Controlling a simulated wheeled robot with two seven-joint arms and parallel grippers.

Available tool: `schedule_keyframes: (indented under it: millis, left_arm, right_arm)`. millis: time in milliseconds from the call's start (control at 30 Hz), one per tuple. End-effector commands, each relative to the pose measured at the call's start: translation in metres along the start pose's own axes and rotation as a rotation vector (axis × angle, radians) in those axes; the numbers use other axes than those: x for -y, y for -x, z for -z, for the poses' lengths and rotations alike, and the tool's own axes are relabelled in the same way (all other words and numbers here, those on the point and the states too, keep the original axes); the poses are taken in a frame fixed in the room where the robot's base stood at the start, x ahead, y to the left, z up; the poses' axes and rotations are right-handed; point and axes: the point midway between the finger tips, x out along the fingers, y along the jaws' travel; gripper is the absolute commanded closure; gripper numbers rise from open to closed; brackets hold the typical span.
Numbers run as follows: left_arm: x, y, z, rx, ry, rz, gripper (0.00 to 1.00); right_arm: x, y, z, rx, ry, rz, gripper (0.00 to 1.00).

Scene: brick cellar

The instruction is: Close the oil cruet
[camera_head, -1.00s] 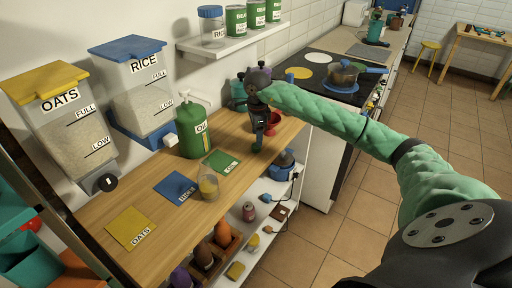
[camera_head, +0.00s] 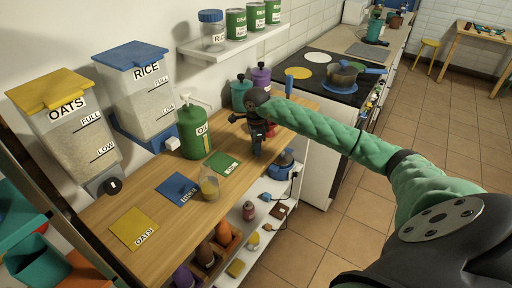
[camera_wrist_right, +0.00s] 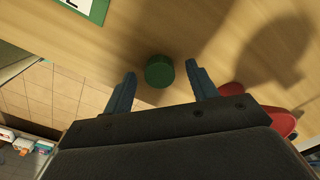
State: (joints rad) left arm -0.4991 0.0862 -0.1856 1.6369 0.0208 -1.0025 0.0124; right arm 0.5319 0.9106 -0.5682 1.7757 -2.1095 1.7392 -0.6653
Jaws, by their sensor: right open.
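A small open glass vessel with yellow oil (camera_head: 209,187), which looks like the oil cruet, stands upright on the wooden counter near its front edge. No lid shows on it. A round green cap (camera_wrist_right: 159,71) lies on the wood in the right wrist view. My right gripper (camera_head: 257,152) points down over the counter, right of the green mat and the cruet. In the wrist view its two fingers (camera_wrist_right: 160,82) are open, one on either side of the cap, with gaps. The cap is hidden or not clear in the head view. My left gripper is not in view.
A green oil dispenser (camera_head: 195,140) stands behind the green mat (camera_head: 222,163). Blue (camera_head: 177,187) and yellow (camera_head: 134,228) mats lie to the left. A red object (camera_wrist_right: 266,119) is close to my right gripper. Teal (camera_head: 240,95) and purple (camera_head: 261,80) canisters stand behind it.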

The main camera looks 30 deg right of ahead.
Motion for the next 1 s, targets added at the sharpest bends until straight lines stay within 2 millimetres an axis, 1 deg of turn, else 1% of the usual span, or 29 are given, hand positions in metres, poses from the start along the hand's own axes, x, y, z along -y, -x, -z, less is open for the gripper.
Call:
schedule_keyframes:
  millis: [133, 433, 567, 600, 667, 700, 1000]
  left_arm:
    - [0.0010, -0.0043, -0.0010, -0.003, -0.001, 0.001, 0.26]
    - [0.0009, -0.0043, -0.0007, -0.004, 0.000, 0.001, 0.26]
    - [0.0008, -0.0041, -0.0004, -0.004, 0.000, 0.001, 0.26]
    - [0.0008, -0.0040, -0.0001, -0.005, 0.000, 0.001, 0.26]
    - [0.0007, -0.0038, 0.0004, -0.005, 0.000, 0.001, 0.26]
    - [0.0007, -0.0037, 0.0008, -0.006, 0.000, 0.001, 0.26]
    - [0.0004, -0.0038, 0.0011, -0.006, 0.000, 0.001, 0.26]
  right_arm:
    - [-0.0004, -0.0044, 0.0000, 0.000, 0.000, -0.001, 0.42]
    - [-0.0003, -0.0044, -0.0001, 0.000, 0.000, 0.000, 0.42]
    - [-0.0003, -0.0044, -0.0001, 0.000, 0.000, 0.000, 0.68]
    - [-0.0003, -0.0043, -0.0001, 0.000, 0.000, 0.000, 0.76]
    - [-0.0003, -0.0043, -0.0001, 0.000, 0.000, 0.000, 0.87]
    - [-0.0003, -0.0043, -0.0001, 0.000, 0.000, 0.000, 0.90]
    - [-0.0002, -0.0041, -0.0001, 0.000, 0.000, 0.000, 0.90]
